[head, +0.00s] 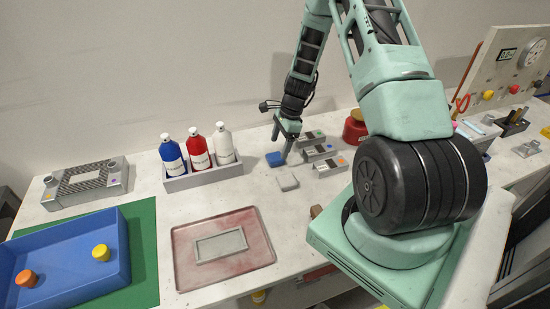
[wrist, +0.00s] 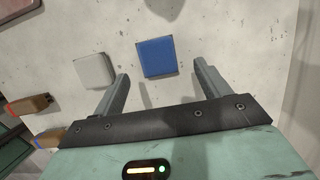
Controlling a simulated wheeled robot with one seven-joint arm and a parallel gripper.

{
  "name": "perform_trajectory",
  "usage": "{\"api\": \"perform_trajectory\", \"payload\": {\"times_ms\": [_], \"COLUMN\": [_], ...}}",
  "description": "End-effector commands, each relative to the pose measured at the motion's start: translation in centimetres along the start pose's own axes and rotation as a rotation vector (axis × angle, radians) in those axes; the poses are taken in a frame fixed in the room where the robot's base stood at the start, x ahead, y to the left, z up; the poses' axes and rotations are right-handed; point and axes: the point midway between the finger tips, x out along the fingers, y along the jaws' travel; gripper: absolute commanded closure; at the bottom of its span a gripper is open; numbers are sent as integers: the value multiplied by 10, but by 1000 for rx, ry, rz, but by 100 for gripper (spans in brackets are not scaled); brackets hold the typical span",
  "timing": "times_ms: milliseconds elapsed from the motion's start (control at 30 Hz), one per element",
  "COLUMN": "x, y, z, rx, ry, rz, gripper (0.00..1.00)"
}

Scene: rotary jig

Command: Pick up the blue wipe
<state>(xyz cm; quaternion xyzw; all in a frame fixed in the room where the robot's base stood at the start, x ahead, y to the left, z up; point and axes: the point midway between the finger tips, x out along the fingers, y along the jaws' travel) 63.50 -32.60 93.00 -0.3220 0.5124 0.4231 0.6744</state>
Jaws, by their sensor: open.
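The blue wipe (head: 274,159) lies flat on the light bench in the head view, right of the bottle rack. In the wrist view the blue wipe (wrist: 157,57) is a blue square just beyond my fingertips, between their lines. My gripper (head: 284,140) hangs above the bench beside the wipe, with its fingers pointing down. In the wrist view my gripper (wrist: 161,78) is open, with the fingers spread and nothing between them. A pale grey wipe-like pad (head: 288,182) lies near the blue wipe and also shows in the wrist view (wrist: 95,70).
Several small grey blocks with coloured marks (head: 318,151) stand right of the wipe. A rack (head: 204,178) with blue, red and white bottles stands to the left. A reddish tray (head: 222,275) lies in front, and a blue bin (head: 75,285) is at far left.

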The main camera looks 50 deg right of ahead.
Motion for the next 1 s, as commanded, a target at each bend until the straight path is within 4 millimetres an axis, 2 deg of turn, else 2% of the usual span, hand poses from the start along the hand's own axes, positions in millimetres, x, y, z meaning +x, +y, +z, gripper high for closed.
{"api": "perform_trajectory", "payload": {"times_ms": [300,633,800,1000], "x": [37,43,43,43], "y": [4,3,3,3], "z": [4,4,4,4], "rx": [2,1,1,1], "ry": [-1,0,0,0], "rz": [2,0,0,0], "gripper": [25,25,72,73]}}
